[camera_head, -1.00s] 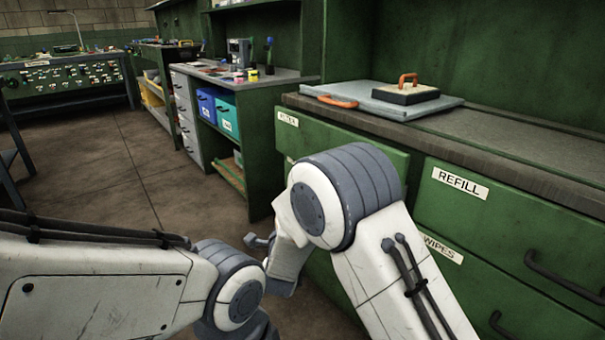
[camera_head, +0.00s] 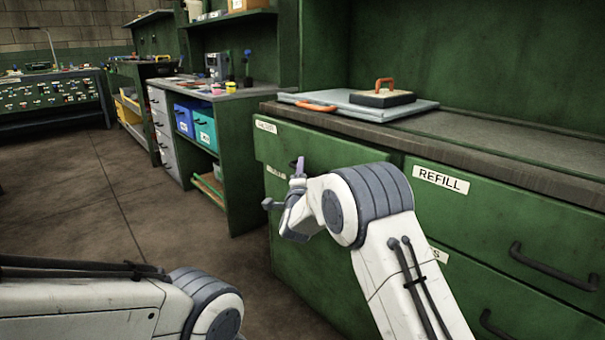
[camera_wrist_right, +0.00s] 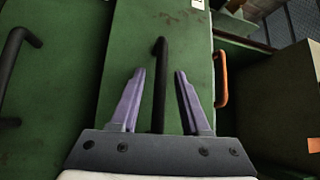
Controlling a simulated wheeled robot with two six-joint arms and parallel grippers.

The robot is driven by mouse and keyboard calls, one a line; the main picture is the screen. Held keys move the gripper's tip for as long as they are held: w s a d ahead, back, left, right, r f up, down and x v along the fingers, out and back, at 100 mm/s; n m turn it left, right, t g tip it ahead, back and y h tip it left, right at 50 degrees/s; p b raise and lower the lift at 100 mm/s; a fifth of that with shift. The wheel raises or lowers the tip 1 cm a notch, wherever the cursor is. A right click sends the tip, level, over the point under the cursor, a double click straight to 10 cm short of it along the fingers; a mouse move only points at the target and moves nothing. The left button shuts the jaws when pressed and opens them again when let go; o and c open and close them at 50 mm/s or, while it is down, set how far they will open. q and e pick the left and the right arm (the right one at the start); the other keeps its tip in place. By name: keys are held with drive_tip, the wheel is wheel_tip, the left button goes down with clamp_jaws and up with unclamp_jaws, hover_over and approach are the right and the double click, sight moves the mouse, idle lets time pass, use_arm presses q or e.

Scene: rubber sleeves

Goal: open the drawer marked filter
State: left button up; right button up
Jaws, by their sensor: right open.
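The green filter drawer (camera_head: 330,150) is at the top left of the cabinet front, with a small white label (camera_head: 265,126) blurred in the head view. In the right wrist view, the open fingers (camera_wrist_right: 156,100) stand on either side of a black bar handle (camera_wrist_right: 160,75) on a green front. A gap shows on both sides of the handle. My left gripper is out of view; only my left arm shows.
The refill drawer (camera_head: 490,205) is to the right, with a black handle (camera_head: 540,262). Another black handle (camera_wrist_right: 20,45) shows left in the wrist view. A grey board (camera_head: 350,106) and an orange-handled block (camera_head: 383,97) lie on the worktop. Floor at left is clear.

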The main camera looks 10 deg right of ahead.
drive_tip(key=shift+w, duration=0.1)
clamp_jaws()
idle(1.4)
